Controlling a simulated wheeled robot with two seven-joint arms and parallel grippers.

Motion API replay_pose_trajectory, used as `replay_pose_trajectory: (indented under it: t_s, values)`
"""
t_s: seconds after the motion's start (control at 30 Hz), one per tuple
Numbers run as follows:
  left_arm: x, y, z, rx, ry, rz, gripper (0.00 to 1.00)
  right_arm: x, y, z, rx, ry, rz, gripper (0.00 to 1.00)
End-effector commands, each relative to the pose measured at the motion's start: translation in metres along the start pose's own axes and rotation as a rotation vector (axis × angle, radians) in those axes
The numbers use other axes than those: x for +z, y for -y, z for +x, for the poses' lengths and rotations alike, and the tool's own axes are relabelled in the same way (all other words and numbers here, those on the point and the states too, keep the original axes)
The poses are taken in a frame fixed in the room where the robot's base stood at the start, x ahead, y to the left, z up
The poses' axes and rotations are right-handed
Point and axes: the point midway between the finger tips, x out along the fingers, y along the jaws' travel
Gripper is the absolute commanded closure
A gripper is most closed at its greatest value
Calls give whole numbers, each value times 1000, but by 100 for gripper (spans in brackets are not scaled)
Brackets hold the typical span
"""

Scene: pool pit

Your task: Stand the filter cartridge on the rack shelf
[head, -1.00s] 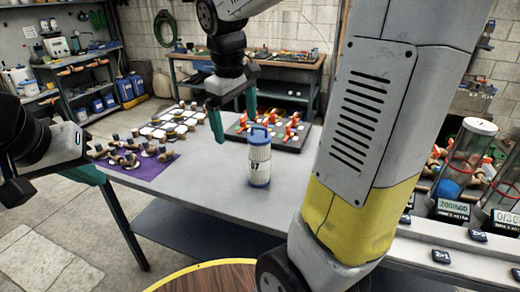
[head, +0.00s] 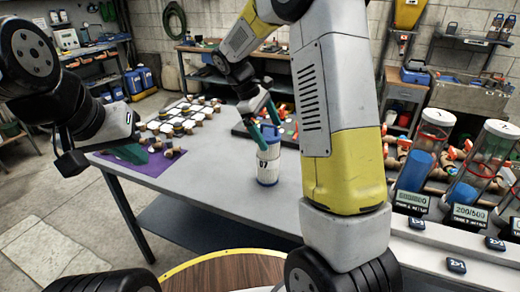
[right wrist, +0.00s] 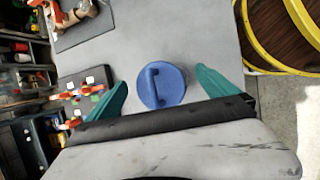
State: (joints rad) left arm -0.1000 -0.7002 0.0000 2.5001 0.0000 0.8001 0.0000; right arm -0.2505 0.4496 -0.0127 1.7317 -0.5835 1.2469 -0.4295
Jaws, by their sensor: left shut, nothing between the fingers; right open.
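The filter cartridge (head: 268,166) is a white cylinder with blue ends and a dark "07" label. It stands upright on the grey table (head: 215,190). My right gripper (head: 264,128) is open at its upper end. In the right wrist view the cartridge's round blue cap (right wrist: 165,88) with a bar handle lies between the spread teal fingers of the right gripper (right wrist: 160,92), with gaps on both sides. My left gripper (head: 128,153) is shut and empty near the table's left edge, by the purple mat. I cannot tell which shelf is the rack shelf.
Pipe fittings lie on the purple mat (head: 143,168), beside a white-squared board (head: 182,115). A dark tray with red-handled parts (right wrist: 88,95) lies near the cartridge. Clear measuring cylinders (head: 422,160) with blue liquid stand at the right. The table's front is clear.

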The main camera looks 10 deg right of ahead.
Motion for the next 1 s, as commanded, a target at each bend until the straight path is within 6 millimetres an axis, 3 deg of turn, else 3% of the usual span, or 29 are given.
replay_pose_trajectory:
  t_s: [0.17, 0.43, 0.9, 1.0]
  values:
    - [0, 0, 0, 0, 0, 0, 100, 0, 0, 21, 0, 1, 0, 2]
    - [0, 0, 0, 0, 0, 0, 100, 0, 0, 23, 1, -1, 0, 4]
    - [0, 0, 0, 0, 0, 0, 100, 0, 0, 22, 1, -1, 1, 94]
    - [0, 0, 0, 0, 0, 0, 100, 0, 0, 22, 1, -1, 1, 94]
